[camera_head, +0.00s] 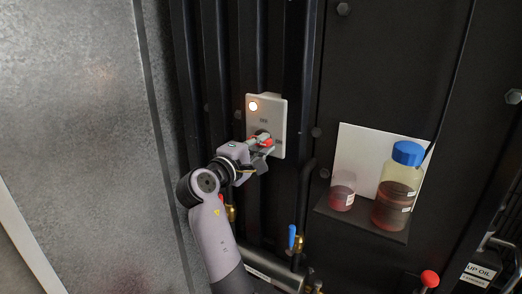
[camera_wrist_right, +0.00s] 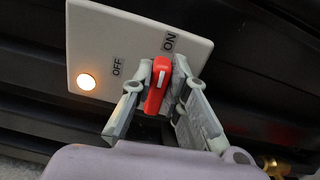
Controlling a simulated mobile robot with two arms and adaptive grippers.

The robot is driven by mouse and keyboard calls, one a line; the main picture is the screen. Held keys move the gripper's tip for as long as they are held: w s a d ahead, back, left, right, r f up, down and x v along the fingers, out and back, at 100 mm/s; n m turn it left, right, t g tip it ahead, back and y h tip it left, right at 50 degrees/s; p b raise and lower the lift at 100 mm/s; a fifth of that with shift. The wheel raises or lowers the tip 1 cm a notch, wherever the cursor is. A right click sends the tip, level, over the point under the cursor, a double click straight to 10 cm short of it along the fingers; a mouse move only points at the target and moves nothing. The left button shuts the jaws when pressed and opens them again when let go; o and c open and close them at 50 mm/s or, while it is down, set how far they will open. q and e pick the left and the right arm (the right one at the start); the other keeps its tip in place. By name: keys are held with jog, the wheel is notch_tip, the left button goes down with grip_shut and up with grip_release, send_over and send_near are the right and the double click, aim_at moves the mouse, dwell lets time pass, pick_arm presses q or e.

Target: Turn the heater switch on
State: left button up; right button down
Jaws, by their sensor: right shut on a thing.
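The heater switch is a red rotary knob (camera_wrist_right: 158,86) on a white plate (camera_wrist_right: 135,38) marked OFF and ON. In the right wrist view, the knob's white-marked end points towards the ON label. A round lamp (camera_wrist_right: 86,82) on the plate glows; it also shows lit in the head view (camera_head: 253,106). My right gripper (camera_head: 261,145) is at the lower part of the plate, shut on the red knob with one finger on each side. The gripper partly hides the knob in the head view. My left gripper is not in view.
Dark vertical ribs flank the plate. To the right, a shelf (camera_head: 362,226) holds a beaker (camera_head: 342,192) and a blue-capped bottle (camera_head: 397,190) of dark red liquid. Below are a blue-handled valve (camera_head: 292,237) and a red-knobbed lever (camera_head: 429,278). A grey metal panel (camera_head: 75,120) stands at left.

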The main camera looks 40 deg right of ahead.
jog(key=shift+f+m+b, duration=0.15)
jog(key=shift+m+b, duration=0.15)
jog(key=shift+m, duration=0.2)
jog(key=c, duration=1.6)
grip_release()
jog(key=shift+o, duration=0.2)
